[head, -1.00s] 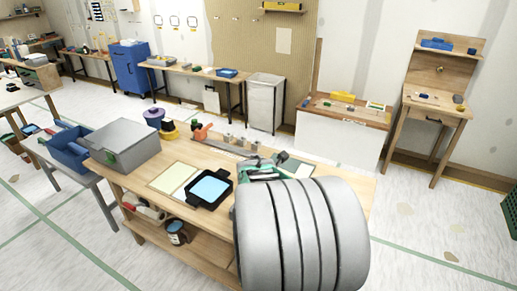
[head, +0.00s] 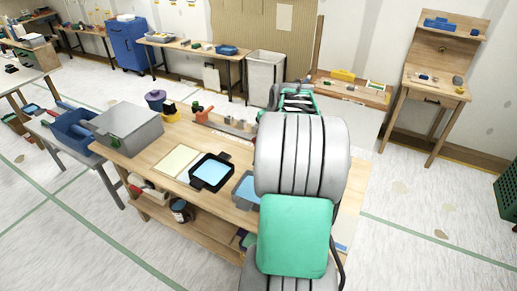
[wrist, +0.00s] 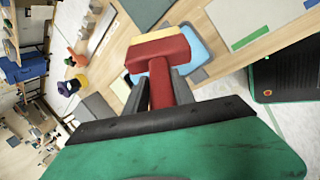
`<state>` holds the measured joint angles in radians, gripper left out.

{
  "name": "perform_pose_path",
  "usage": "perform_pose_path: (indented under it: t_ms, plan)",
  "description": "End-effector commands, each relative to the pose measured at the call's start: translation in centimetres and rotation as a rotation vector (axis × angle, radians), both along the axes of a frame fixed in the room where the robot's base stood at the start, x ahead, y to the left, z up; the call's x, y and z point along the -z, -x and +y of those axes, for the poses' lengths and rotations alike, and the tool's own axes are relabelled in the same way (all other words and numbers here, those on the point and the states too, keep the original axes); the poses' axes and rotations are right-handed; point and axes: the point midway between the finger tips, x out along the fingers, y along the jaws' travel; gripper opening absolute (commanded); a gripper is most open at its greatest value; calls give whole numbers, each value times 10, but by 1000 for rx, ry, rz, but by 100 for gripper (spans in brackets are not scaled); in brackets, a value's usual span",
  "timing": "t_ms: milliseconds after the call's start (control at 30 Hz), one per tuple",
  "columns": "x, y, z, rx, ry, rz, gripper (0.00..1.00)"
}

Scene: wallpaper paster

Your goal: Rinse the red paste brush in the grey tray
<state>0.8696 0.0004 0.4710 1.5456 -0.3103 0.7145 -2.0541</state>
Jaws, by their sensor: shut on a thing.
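My gripper (wrist: 160,88) is shut on the handle of the red paste brush (wrist: 158,52) in the wrist view. The brush's pale bristle edge (wrist: 150,32) points away from my gripper. Light blue water (wrist: 198,46) shows behind the brush; how far the bristles are from it I cannot tell. In the head view the grey tray (head: 239,197) holds light blue water on the workbench, with its right part hidden by my arm. The brush and my gripper's fingertips cannot be made out in the head view.
A black tray (head: 196,181) with light blue contents sits left of the grey tray. A cream sheet (head: 176,160), a grey lidded box (head: 128,132) and an orange tool (head: 201,113) are also on the bench (head: 150,172).

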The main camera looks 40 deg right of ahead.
Motion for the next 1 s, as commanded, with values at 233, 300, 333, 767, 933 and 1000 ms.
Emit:
perform_pose_path:
  t_ms: [233, 300, 333, 767, 933, 1000]
  plan:
    - [5, 10, 37, 80, -202, -69, 0]
    - [7, 10, 39, 85, -215, -74, 0]
    - [8, 9, 39, 85, -216, -75, 0]
    - [58, 9, 39, 85, -214, -73, 0]
    - [84, 9, 38, 84, -212, -75, 0]
    - [88, 9, 38, 84, -212, -75, 0]
